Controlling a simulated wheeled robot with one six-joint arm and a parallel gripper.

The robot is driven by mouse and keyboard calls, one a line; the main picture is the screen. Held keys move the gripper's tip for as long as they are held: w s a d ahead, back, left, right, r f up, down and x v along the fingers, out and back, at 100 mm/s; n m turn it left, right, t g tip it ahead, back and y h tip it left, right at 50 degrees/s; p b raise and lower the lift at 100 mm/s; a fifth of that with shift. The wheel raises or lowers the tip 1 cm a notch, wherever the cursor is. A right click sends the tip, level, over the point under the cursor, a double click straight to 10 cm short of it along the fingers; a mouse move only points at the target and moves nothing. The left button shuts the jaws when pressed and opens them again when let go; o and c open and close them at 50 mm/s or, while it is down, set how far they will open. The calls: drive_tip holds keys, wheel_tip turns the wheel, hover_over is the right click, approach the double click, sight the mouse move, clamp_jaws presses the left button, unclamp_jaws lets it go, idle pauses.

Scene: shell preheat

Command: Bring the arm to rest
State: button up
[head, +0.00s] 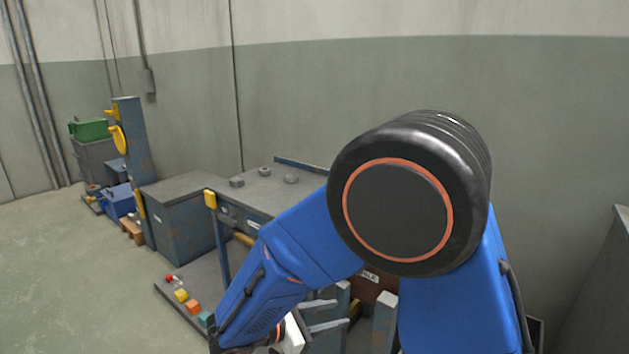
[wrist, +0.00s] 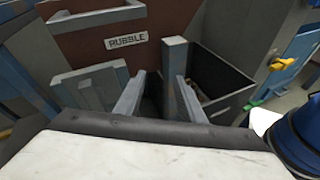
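My blue arm (head: 305,240) is bent, with a large black joint (head: 400,208) filling the centre right of the head view. My gripper (head: 342,312) shows low in the head view, its two pale grey fingers apart. In the wrist view, the gripper (wrist: 159,76) is open and nothing shows between its fingers. It points toward a brown panel labelled RUBBLE (wrist: 100,42) and a dark open bin (wrist: 225,85). I cannot tell whether the fingers touch anything there.
A grey-topped bench (head: 262,196) with several small grey pieces stands behind my arm. A low platform (head: 180,283) at left holds several coloured blocks. A grey post (wrist: 174,60) rises by the bin. Open floor (head: 70,270) lies at left.

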drive_tip(key=s+d+r+m+g+y, duration=0.25)
drive_tip(key=s+d+m, duration=0.2)
drive_tip(key=d, duration=0.45)
drive_tip(key=s+d+r+m+g+y, duration=0.25)
drive_tip(key=d+m+g, duration=0.2)
drive_tip(key=d, duration=0.55)
drive_tip(key=s+d+r+m+t+y, duration=0.2)
drive_tip(key=s+d+m+y, duration=0.1)
drive_tip(key=s+m, duration=0.3)
drive_tip(key=s+d+r+m+t+y, duration=0.2)
drive_tip(key=s+d+r+m+y, duration=0.1)
drive_tip(key=s+m, duration=0.3)
drive_tip(key=shift+r+m+y, duration=0.25)
drive_tip(key=shift+m+y, duration=0.15)
drive_tip(key=shift+y, duration=0.4)
